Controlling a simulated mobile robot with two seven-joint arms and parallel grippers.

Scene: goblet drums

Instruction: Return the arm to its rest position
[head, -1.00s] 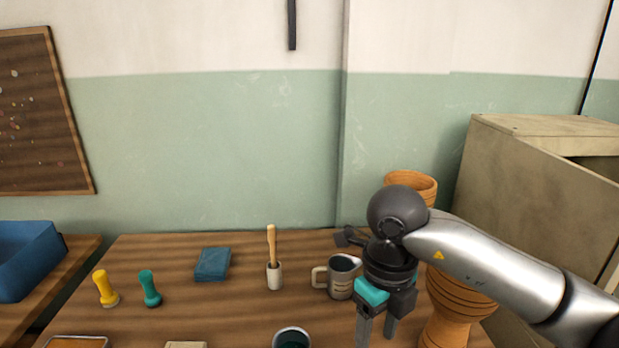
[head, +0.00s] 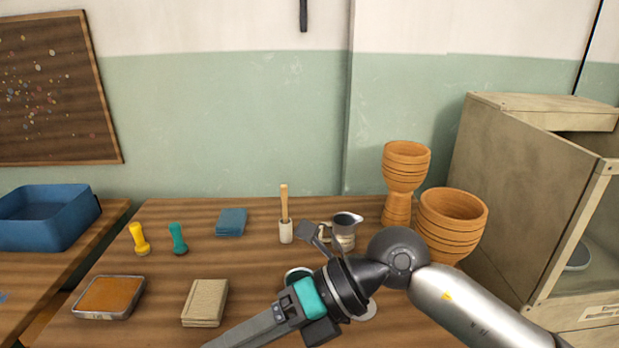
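My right arm comes in from the right, over the front of the table. Its gripper (head: 240,334) points down and to the left, with the fingers running toward the bottom edge of the head view. The fingers overlap from this side, so I cannot tell their opening; I see nothing held. Two orange-brown goblet drums stand at the back right: a taller-looking one (head: 405,180) and a wider one (head: 452,222), whose lower part is hidden by my arm. My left gripper is not in view.
A grey pitcher (head: 343,236), a holder with a wooden-handled tool (head: 285,231), a blue cloth (head: 231,222), yellow (head: 139,240) and teal (head: 178,240) stamp-like tools, a tan block (head: 205,303) and an orange-filled tray (head: 109,297) sit on the table. A cabinet (head: 525,200) stands right.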

